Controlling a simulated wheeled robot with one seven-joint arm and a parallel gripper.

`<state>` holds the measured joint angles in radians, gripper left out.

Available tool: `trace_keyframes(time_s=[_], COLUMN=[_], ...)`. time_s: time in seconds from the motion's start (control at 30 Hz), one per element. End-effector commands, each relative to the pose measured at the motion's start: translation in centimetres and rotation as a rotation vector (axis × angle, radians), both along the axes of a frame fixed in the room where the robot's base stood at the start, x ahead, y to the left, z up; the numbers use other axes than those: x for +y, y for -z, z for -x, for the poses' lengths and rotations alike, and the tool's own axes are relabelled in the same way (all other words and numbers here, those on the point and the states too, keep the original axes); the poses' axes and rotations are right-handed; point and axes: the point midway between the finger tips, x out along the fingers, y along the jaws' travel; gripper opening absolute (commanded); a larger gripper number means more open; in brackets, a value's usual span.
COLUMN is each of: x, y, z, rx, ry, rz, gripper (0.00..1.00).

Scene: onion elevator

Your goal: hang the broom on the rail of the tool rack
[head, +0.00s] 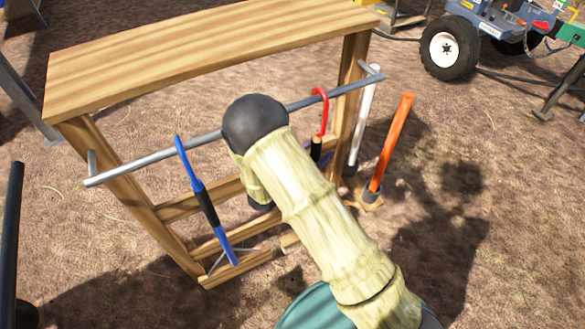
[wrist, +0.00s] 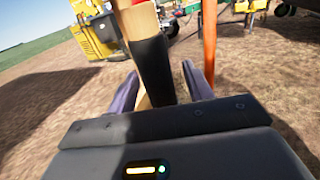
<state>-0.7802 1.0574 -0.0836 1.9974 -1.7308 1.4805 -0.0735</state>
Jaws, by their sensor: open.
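The tool rack (head: 200,45) stands ahead with a wooden top, and its grey metal rail (head: 130,171) runs along the front. A blue-handled tool (head: 192,165) with a black grip hangs at the rail's left part. A red hooked handle with a black grip (head: 316,150) is at its right part. A white handle (head: 362,120) and an orange handle (head: 391,142) stand at the right end. I see no bristles and cannot tell which is the broom. In the wrist view, my gripper (wrist: 157,88) is open, with a black grip (wrist: 152,65) between its fingers. My arm hides the gripper in the head view.
A blue machine with a black tyre (head: 449,49) stands at the back right. A green round edge (head: 310,308) shows at the bottom. A dark pole (head: 12,230) is at the left edge. The dirt ground right of the rack is mostly free.

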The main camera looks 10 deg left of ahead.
Motion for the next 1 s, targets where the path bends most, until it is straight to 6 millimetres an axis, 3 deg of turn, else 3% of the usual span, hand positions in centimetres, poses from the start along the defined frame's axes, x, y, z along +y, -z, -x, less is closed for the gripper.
trace_keyframes(time_s=[0.7, 1.0], x=[8.5, 10.1], y=[-0.1, -0.1], z=[10.8, 12.9], rx=[-0.001, -0.001], ry=[-0.005, -0.001], rz=[0.001, 0.001], gripper=[0.51, 0.51])
